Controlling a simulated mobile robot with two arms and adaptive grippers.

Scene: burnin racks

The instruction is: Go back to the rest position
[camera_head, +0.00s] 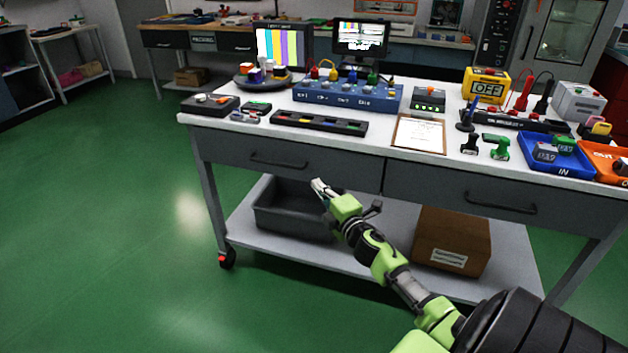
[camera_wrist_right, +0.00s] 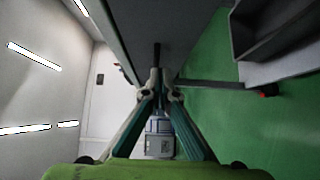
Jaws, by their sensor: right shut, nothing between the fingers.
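My right gripper (camera_head: 319,187) is in front of the workbench (camera_head: 230,150), below the tabletop and near the drawer fronts. Its arm, green and black, comes in from the lower right. The gripper is shut and empty. In the right wrist view its fingers (camera_wrist_right: 157,75) meet at the tips with nothing between them. My left gripper does not show in either view.
A grey bin (camera_head: 275,222) and a cardboard box (camera_head: 455,235) stand on the lower shelf. The tabletop holds a blue panel (camera_head: 345,97), a clipboard (camera_head: 419,134), a blue tray (camera_head: 545,165) and an orange tray (camera_head: 605,160). The green floor (camera_head: 110,220) at the left is clear.

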